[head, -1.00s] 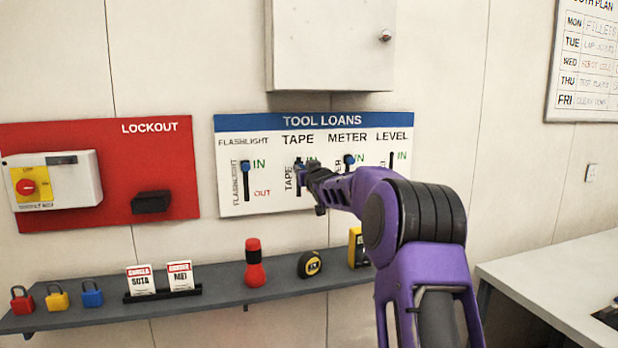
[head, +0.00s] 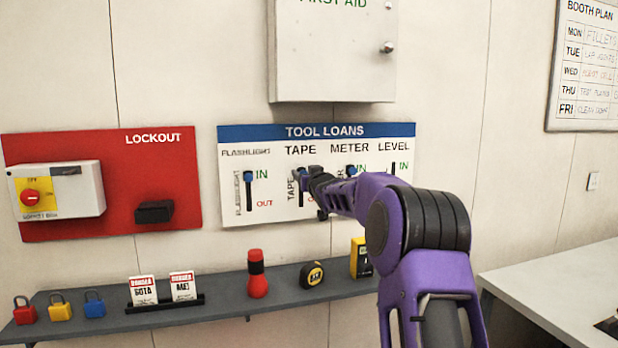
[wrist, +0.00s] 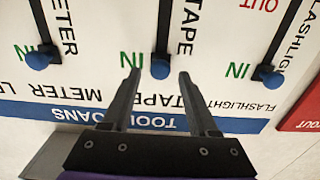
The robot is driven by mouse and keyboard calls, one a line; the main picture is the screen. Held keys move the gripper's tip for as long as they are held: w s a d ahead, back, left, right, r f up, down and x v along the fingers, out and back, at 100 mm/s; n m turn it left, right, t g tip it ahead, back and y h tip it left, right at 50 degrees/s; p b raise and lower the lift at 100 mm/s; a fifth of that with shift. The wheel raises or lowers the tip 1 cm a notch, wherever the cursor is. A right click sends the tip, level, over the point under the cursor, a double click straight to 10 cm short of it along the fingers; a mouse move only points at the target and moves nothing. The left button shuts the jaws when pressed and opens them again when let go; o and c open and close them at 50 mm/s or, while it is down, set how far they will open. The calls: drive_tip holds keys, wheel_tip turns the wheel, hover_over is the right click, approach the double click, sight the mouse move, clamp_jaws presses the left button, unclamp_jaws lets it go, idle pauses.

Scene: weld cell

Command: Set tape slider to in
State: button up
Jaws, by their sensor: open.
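The TOOL LOANS board (head: 250,212) hangs on the wall with vertical slots. The blue tape slider knob (wrist: 160,68) sits at the IN end of its slot in the wrist view, which shows the board upside down. Its black slot (wrist: 165,25) runs away from the knob. My gripper (wrist: 159,73) is open, one finger on each side of the knob, with a visible gap to both. In the head view my gripper (head: 312,180) is at the tape slot and partly covers it, and the blue tape knob (head: 301,173) shows beside it.
The flashlight knob (wrist: 268,75) and meter knob (wrist: 38,60) stand to either side, both by IN. My arm hides part of the level slot (head: 393,168) in the head view. A first aid cabinet (head: 330,60) hangs above, and a shelf (head: 222,295) with tools runs below.

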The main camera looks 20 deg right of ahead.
drive_tip(key=s+b, duration=0.2)
drive_tip(key=s, duration=1.5)
drive_tip(key=shift+s, duration=0.15)
